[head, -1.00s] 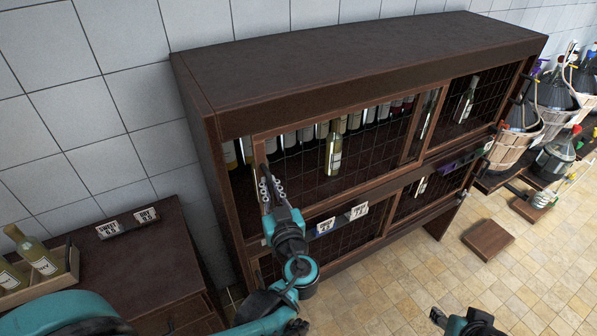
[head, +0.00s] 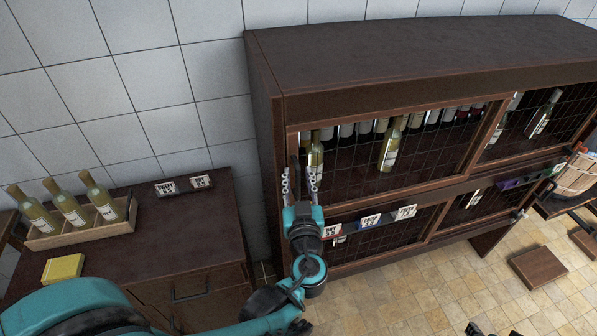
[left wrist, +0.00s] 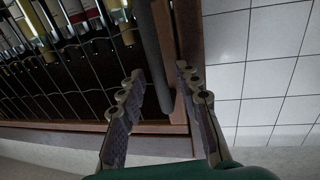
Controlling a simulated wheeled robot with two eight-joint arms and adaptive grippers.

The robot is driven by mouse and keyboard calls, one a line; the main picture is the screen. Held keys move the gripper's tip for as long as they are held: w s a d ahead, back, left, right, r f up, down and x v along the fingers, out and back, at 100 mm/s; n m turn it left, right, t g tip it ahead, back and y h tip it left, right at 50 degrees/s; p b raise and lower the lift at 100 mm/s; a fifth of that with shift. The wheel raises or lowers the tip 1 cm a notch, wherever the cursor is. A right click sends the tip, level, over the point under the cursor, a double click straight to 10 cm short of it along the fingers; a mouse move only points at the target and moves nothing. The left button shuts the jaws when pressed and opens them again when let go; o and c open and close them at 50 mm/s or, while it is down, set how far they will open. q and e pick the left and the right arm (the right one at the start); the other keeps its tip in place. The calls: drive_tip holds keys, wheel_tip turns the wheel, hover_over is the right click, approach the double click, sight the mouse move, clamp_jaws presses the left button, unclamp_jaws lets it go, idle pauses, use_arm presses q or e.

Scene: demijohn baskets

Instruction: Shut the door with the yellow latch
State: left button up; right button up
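The dark wooden cabinet (head: 430,55) has wire-mesh sliding doors. Its upper left door (head: 350,170) stands with its left stile against the cabinet's left side post. My left gripper (head: 299,172) is at that stile, with its two fingers spread apart. In the left wrist view the fingers (left wrist: 158,82) stand on either side of a dark upright handle bar (left wrist: 151,55) and wooden stile, with visible gaps. I cannot make out a yellow latch on this door. My right gripper (head: 480,329) shows only as a dark piece at the bottom edge.
A low cabinet (head: 140,235) on the left bears a wooden crate (head: 85,232) of bottles, a yellow block (head: 62,268) and price signs. Bottles stand behind the mesh. A wooden block (head: 538,268) lies on the tiled floor, and a wicker-covered demijohn (head: 573,178) stands at right.

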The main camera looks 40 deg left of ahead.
use_arm(q)
drive_tip(key=shift+r, duration=4.95)
drive_tip(key=s+d+f+m+g+h+b, duration=0.2)
drive_tip(key=f+h, duration=0.1)
drive_tip(key=f, duration=0.6)
drive_tip(key=s+d+f+m+g+h+b, duration=0.1)
drive_tip(key=f+g+h+b, duration=0.15)
drive_tip(key=f, duration=0.65)
drive_tip(key=s+d+f+m+g+h+b, duration=0.2)
drive_tip(key=d+f+m+h, duration=0.3)
drive_tip(key=d+f, duration=0.3)
drive_tip(key=s+d+h+b, duration=0.1)
drive_tip(key=d, duration=0.3)
drive_tip(key=shift+f, duration=0.3)
